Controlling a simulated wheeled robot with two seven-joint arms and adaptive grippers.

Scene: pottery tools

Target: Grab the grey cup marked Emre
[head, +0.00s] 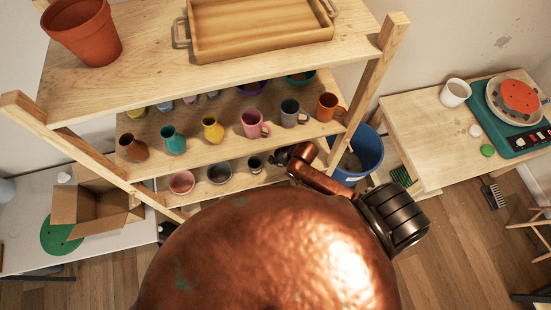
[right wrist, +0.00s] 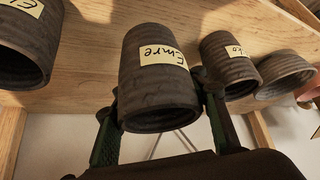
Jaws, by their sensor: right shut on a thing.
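The dark grey ribbed cup marked Emre (right wrist: 155,95) is in the middle of the right wrist view, with its label facing the camera. My right gripper (right wrist: 158,100) has one green-padded finger on each side of the cup and is shut on it. The cup is against or close to the wooden shelf; I cannot tell whether it is lifted. In the head view my right gripper (head: 281,157) is at the right end of the lower shelf row, and the held cup is hard to make out there. My left gripper is not in view.
Close beside the held cup are another labelled grey cup (right wrist: 228,65), a cup at the left (right wrist: 28,45) and a grey vessel (right wrist: 286,76). The upper shelf row holds several mugs, including a pink mug (head: 254,124). A blue bin (head: 365,155) stands right of the shelf.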

